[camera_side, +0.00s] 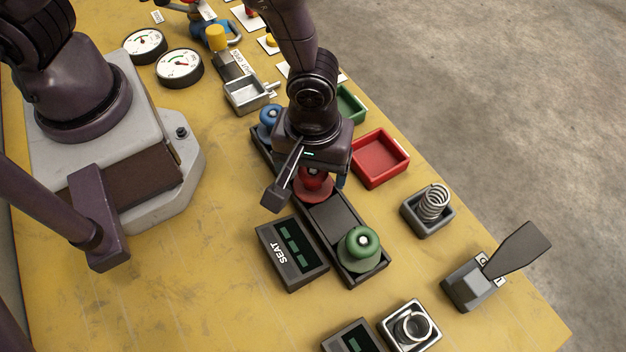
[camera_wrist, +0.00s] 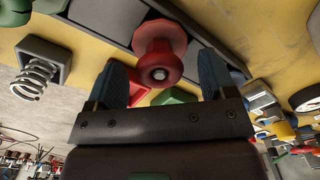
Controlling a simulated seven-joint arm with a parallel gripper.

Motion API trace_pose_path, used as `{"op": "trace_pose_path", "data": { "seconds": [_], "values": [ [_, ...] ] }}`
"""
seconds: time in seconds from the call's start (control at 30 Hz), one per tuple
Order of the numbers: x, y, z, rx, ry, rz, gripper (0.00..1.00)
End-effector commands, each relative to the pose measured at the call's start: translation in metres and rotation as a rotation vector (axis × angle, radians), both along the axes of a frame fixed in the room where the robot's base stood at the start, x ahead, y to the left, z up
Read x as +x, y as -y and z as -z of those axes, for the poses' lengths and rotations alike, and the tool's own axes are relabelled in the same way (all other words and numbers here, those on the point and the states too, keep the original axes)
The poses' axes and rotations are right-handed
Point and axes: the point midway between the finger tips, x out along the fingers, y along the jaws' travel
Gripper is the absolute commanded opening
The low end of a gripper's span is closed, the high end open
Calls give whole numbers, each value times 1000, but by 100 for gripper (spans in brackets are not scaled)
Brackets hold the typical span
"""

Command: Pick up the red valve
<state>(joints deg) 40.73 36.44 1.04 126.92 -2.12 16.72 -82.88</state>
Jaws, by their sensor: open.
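The red valve (camera_side: 313,184) is a flanged spool standing in the middle of a long dark rack (camera_side: 334,222), partly hidden under my gripper in the side view. In the wrist view the red valve (camera_wrist: 160,50) shows its wide flange and round knob, with a bolt at the centre. My gripper (camera_side: 317,181) is open right over the valve. In the wrist view its two blue fingers (camera_wrist: 162,66) stand one on each side of the knob, with gaps visible. A green valve (camera_side: 360,246) sits at the near end of the rack and a blue valve (camera_side: 269,115) at the far end.
A red bin (camera_side: 380,158) and a green bin (camera_side: 351,103) lie right of the rack. A SEAT box (camera_side: 291,252) is close on its left. A spring in a tray (camera_side: 433,205) and a lever block (camera_side: 474,285) stand right. Gauges (camera_side: 180,66) are far left.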

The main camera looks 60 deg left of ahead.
Motion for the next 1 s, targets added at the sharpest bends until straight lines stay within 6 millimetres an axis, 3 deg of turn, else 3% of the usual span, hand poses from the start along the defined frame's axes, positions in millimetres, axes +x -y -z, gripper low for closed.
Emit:
{"op": "trace_pose_path", "data": {
  "seconds": [0.33,0.63,1.0],
  "values": [
    [0,0,9,-1,1,0,77],
    [0,0,9,-1,1,0,10],
    [1,1,2,-3,4,1,10]
  ]
}}
